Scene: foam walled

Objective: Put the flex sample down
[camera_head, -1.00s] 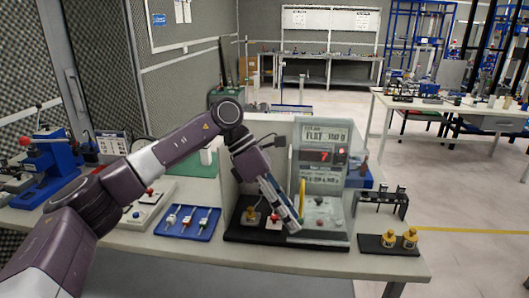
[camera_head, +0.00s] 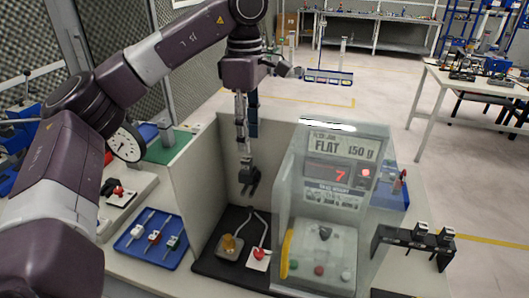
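I cannot tell for certain which small piece is the flex sample. Three small pieces with white stems and coloured parts lie on a blue tray (camera_head: 172,262). On the black mat (camera_head: 207,262) stand a beige block with a brass knob (camera_head: 232,245) and a white block with a red part (camera_head: 258,258). My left gripper (camera_head: 250,191) points down above the back of this mat, clear of both blocks. Its dark fingertips look slightly apart, with nothing visible between them. My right gripper is not in view.
A clear-walled test machine (camera_head: 337,170) with a red "7" display stands right of the mat. A pale panel (camera_head: 185,190) stands on the left. A dark rack (camera_head: 415,243) is at the right. A round dial (camera_head: 126,142) shows behind my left arm.

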